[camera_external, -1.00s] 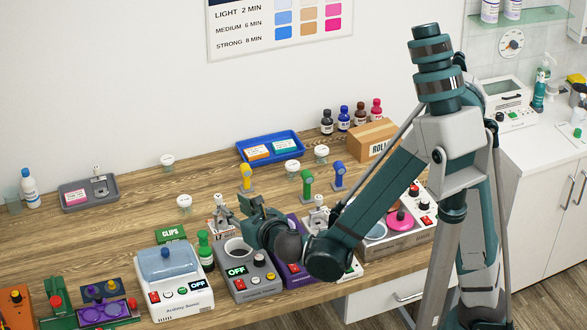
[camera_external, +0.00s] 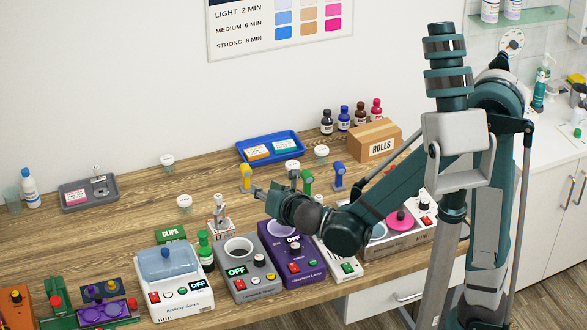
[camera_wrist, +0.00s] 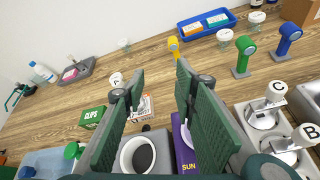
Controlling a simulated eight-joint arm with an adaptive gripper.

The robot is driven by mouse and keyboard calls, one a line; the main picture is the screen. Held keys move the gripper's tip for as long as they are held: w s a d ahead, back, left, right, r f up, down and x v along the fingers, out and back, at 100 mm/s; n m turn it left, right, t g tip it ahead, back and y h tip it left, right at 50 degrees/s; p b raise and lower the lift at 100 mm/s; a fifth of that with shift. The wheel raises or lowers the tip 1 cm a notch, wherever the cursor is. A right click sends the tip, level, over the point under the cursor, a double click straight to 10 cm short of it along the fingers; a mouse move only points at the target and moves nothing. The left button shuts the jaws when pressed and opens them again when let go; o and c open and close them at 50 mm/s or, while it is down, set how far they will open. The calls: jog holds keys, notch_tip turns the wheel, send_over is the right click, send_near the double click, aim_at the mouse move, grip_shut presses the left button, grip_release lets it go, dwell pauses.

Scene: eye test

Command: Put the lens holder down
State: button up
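Several metal holders have white lettered caps, and I take these to be the lens holders. Holder A (camera_wrist: 117,80) stands upright on a small printed card, partly hidden by my left finger; it seems to be the holder (camera_external: 220,214) behind the grey machine in the external view. Holder C (camera_wrist: 275,92) and holder B (camera_wrist: 305,135) stand at the right of the wrist view on a white unit. My gripper (camera_wrist: 161,70) is open, nothing between its fingers, and apart from holder A. In the external view my gripper (camera_external: 275,185) is above the counter, right of holder A.
A grey machine with a round well (camera_external: 239,246) and a purple machine (camera_external: 290,262) stand below my wrist. Yellow (camera_external: 246,177), green (camera_external: 307,182) and blue (camera_external: 338,176) upright tools stand behind.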

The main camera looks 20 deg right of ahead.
jog(key=s+d+r+m+g+h, duration=0.1)
jog(key=s+d+r+m+g, duration=0.15)
jog(key=d+m, duration=0.7)
jog(key=s+d+r+m+g+h, duration=0.1)
jog(key=s+d+m, duration=0.35)
jog(key=d, duration=0.85)
jog(key=s+d+m+g+y, duration=0.1)
jog(key=s+d+m+g, duration=0.1)
jog(key=s+d+m, duration=1)
jog(key=shift+s+d+r+m+g, duration=0.3)
jog(key=shift+s+m, duration=1.1)
jog(key=shift+m, duration=1.8)
jog(key=shift+d+f, duration=0.1)
dwell(1.3)
